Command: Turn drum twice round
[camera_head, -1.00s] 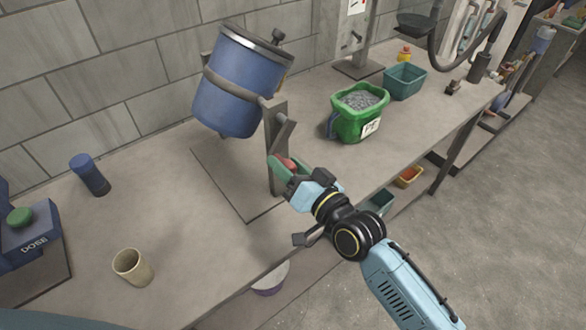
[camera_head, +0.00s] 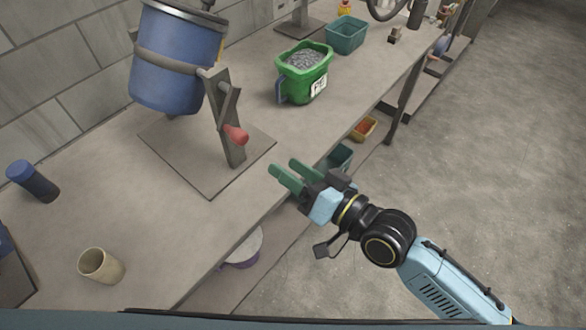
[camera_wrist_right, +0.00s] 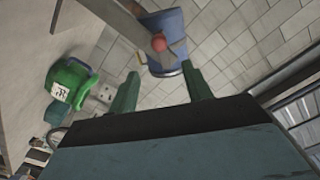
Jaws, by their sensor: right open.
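The blue drum (camera_head: 172,62) hangs tilted in a grey stand on a flat base plate (camera_head: 185,172). Its crank arm hangs down along the post and ends in a red handle (camera_head: 236,135). My right gripper (camera_head: 283,172) is open and empty, apart from the handle, to its lower right near the bench's front edge. In the right wrist view the green fingers (camera_wrist_right: 160,92) are spread, with the red handle (camera_wrist_right: 158,43) and the drum (camera_wrist_right: 165,22) beyond them. My left gripper is not in view.
A green tub of grey pellets (camera_head: 303,75) stands right of the drum, with a teal bin (camera_head: 346,35) behind it. A beige cup (camera_head: 101,266) and a dark blue-capped bottle (camera_head: 33,181) stand at left. Bins sit on the lower shelf.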

